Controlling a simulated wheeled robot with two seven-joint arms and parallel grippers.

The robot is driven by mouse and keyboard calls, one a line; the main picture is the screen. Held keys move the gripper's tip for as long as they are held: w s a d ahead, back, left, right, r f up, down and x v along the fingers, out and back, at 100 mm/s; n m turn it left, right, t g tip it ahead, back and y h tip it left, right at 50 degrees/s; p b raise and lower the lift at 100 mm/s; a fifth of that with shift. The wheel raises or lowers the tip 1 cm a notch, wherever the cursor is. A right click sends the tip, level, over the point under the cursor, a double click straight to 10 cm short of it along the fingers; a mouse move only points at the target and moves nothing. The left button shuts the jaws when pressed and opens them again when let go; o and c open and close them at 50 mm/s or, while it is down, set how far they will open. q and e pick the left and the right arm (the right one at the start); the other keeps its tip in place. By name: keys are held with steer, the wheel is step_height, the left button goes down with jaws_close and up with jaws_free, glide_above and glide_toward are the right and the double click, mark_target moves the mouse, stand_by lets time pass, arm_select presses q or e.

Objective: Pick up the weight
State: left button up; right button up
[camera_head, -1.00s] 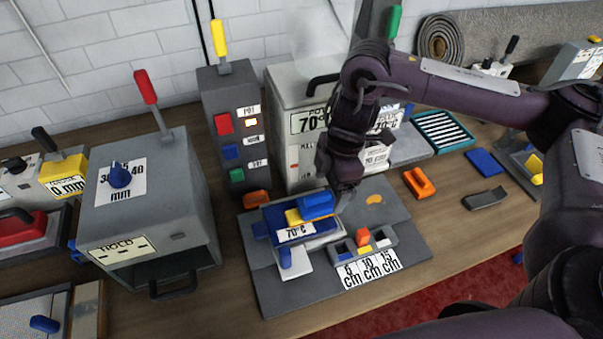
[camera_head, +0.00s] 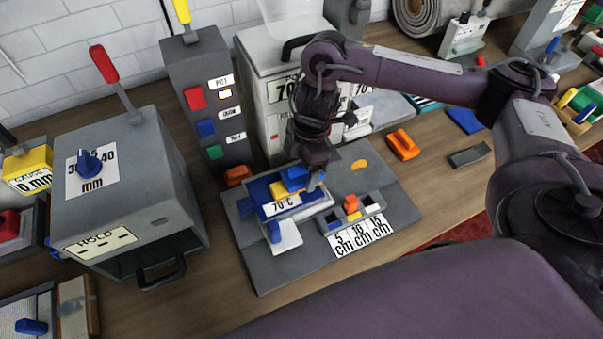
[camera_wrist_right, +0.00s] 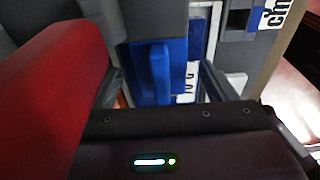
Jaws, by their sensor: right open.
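A blue block with a raised blue handle (camera_head: 293,176), which I take to be the weight, sits on the fixture labelled 70°C in the head view. A yellow piece (camera_head: 281,189) shows beside it. My right gripper (camera_head: 313,178) is low over the fixture, right at the block, and partly hides it. In the right wrist view the open fingers (camera_wrist_right: 165,88) stand on either side of an upright blue handle (camera_wrist_right: 160,68). I cannot tell whether they touch it. My left gripper is not in view.
A grey board (camera_head: 262,265) carries the fixture and a small tray labelled in cm (camera_head: 352,218). A grey machine with a red lever (camera_head: 130,190) stands left. A button tower (camera_head: 205,100) stands behind. Orange blocks (camera_head: 403,144) lie nearby. Something red (camera_wrist_right: 50,85) fills the wrist view's left.

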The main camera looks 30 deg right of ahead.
steer(key=shift+f, duration=0.25)
steer(key=shift+c, duration=0.2)
jaws_close()
steer(key=shift+r, duration=0.1)
